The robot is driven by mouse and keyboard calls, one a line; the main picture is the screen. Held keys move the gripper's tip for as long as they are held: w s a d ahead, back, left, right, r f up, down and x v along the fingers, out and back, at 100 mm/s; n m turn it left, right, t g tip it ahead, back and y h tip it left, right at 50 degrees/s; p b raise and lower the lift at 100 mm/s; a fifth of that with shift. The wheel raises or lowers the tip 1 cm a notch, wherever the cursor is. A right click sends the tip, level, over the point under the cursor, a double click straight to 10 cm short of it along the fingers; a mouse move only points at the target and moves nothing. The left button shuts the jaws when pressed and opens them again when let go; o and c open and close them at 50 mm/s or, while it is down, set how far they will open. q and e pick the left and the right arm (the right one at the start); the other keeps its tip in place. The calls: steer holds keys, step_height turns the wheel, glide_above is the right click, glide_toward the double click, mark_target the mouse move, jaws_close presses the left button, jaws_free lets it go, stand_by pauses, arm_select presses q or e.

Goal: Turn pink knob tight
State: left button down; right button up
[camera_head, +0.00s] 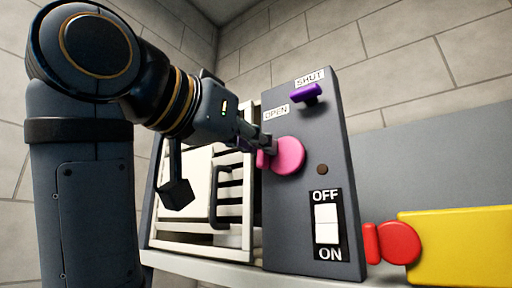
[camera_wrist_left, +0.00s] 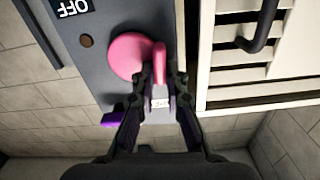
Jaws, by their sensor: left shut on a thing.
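The pink knob (camera_head: 289,156) is a round disc with a grip tab, on the front of a dark grey panel (camera_head: 300,220). My left gripper (camera_head: 265,146) comes in from the left and is shut on the knob's tab. In the left wrist view the pink knob (camera_wrist_left: 131,56) shows with its tab between the fingertips of the left gripper (camera_wrist_left: 160,82). The fingers hide part of the tab. My right gripper is not in view.
A purple lever (camera_head: 306,93) sits above the knob between OPEN and SHUT labels. An OFF/ON switch (camera_head: 327,224) is below. A white slatted cabinet (camera_head: 200,200) stands left. A red knob (camera_head: 398,243) and yellow block (camera_head: 460,245) are at right.

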arm_select(q)
steer(key=m+b, duration=0.2)
steer(key=m, duration=0.2)
steer(key=m+b, duration=0.2)
steer(key=m, duration=0.2)
steer(key=f+m+b, duration=0.1)
steer(key=m+b, duration=0.1)
steer(key=m, duration=0.2)
steer(key=shift+s+d+b, duration=0.25)
steer(key=shift+d+b, duration=0.1)
steer(key=m+b, duration=0.1)
steer(key=m, duration=0.3)
steer(key=shift+f, duration=0.1)
steer(key=m, duration=0.3)
steer(key=m+b, duration=0.1)
steer(key=m, duration=0.1)
steer(key=shift+f+m, duration=0.25)
steer(key=shift+m, duration=0.05)
steer(key=m, duration=0.5)
steer(key=shift+w+a+f, duration=0.1)
steer(key=shift+a+f, duration=0.05)
steer(key=m, duration=0.4)
steer(key=shift+w+a+m+b, duration=0.1)
steer(key=shift+a+m+b, duration=0.05)
steer(key=shift+m+b, duration=0.15)
steer(key=shift+w+a+m, duration=0.1)
steer(key=shift+a+m, duration=0.05)
steer(key=shift+m, duration=1.55)
